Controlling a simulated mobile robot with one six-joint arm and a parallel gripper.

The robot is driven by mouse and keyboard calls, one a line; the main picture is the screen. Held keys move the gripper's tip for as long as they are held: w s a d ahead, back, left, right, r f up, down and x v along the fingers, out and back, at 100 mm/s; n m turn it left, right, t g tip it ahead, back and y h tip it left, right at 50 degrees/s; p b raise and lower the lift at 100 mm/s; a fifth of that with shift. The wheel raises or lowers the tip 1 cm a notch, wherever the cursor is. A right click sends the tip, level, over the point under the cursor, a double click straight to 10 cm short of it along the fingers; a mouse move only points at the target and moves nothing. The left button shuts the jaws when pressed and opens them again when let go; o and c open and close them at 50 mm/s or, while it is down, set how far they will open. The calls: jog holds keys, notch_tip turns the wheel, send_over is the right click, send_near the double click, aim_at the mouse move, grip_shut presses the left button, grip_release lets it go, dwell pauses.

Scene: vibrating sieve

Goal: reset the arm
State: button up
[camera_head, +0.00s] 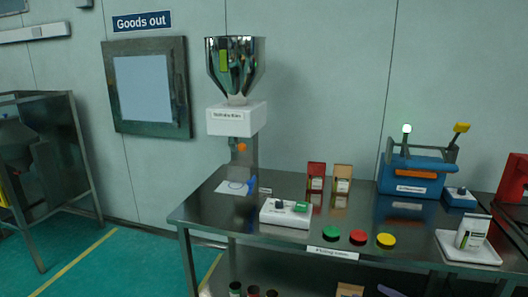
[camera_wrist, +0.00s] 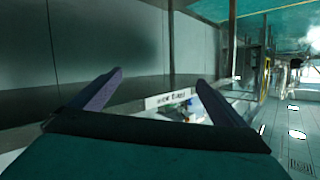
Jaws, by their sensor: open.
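My gripper (camera_wrist: 160,78) shows in the wrist view, its two dark purplish fingers spread wide apart. Nothing is between them; the gripper is open and empty.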

jog(key=s+a+f+n+g+y, duration=0.1)
jog(key=s+a+f+g, duration=0.2)
jog(key=a+f, duration=0.45)
jog(key=s+a+f+n+g+y, duration=0.1)
jog(key=s+a+f+g, duration=0.25)
jog(key=a, duration=0.75)
jog(key=s+a+f+n+g+y, duration=0.1)
jog(key=s+a+f+g, duration=0.2)
jog(key=a+f, duration=0.55)
jog(key=s+a+f+g+h, duration=0.1)
jog(key=s+a+f+g, duration=0.25)
jog(key=s, duration=0.35)
jog(key=s+a+f+g+h, duration=0.1)
jog(key=s+a+f+g, duration=0.15)
jog(key=s+a, duration=0.35)
jog(key=s+d+f+m+g+h, duration=0.1)
jog(key=s+d+f+m+h, duration=0.1)
jog(key=s+d, duration=0.3)
jog(key=s+d+f+m+g+h, duration=0.2)
jog(key=s+d+f+m+h, duration=0.1)
jog(key=s, duration=0.5)
jog(key=d+m+h, duration=0.1)
jog(key=d+h, duration=0.1)
jog(key=d, duration=0.1)
jog(key=shift+s, duration=0.15)
jog(key=shift+d, duration=0.1)
